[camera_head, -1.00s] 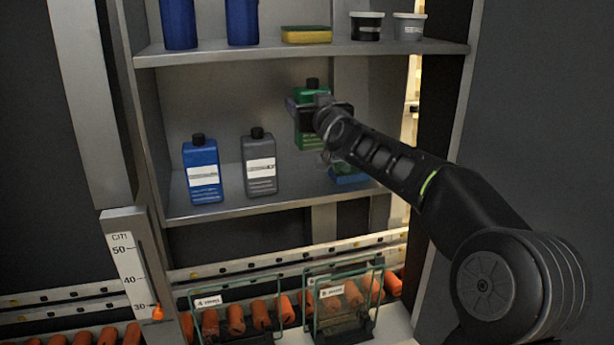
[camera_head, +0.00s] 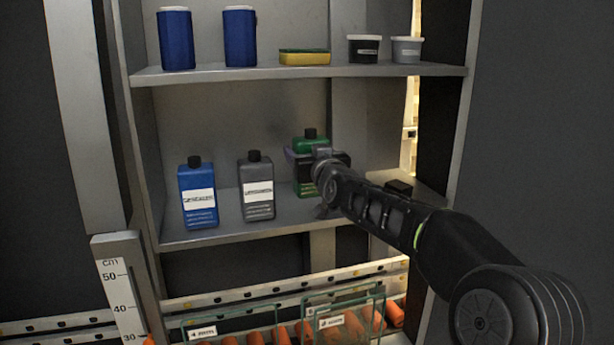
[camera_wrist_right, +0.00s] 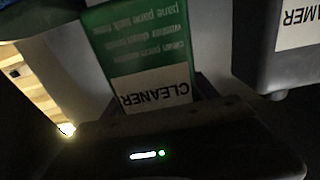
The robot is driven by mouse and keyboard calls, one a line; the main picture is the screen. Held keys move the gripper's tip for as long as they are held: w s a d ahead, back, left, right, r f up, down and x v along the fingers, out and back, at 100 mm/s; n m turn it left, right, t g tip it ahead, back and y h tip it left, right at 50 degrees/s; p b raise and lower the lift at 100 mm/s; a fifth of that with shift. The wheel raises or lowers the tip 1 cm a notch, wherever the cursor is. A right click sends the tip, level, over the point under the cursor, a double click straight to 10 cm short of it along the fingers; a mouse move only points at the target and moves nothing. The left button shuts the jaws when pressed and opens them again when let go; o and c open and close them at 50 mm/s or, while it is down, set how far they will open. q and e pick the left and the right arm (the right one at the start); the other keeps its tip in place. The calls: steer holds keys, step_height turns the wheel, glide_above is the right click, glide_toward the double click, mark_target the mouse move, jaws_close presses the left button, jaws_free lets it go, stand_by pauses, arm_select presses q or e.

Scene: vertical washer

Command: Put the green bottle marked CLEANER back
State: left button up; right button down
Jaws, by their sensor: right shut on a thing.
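The green bottle (camera_head: 308,189) with a black cap is upright in the middle bay of the shelf unit, right of a grey bottle. In the right wrist view the bottle (camera_wrist_right: 150,60) shows its white CLEANER label upside down. My right gripper (camera_head: 318,160) is shut on the bottle's upper body, reaching in from the right. The gripper hides part of the bottle. Its base is close to the shelf board (camera_head: 235,229); I cannot tell if it touches. My left gripper is not in view.
A grey bottle (camera_head: 257,189) and a blue bottle (camera_head: 198,195) stand to the left on the same board. The upper board holds two blue containers (camera_head: 240,38), a sponge (camera_head: 305,57) and two small tubs (camera_head: 364,49). Glass-sided bins (camera_head: 348,325) are below.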

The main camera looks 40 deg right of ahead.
steer(key=shift+r, duration=0.15)
steer(key=shift+f, duration=1.9)
steer(key=shift+f, duration=0.15)
steer(key=shift+c, duration=1.1)
jaws_free()
steer(key=shift+s+a, duration=0.1)
steer(key=shift+s, duration=0.1)
steer(key=b+v, duration=0.4)
steer(key=v, duration=0.7)
steer(key=shift+s+a, duration=0.15)
steer(key=shift+s, duration=0.15)
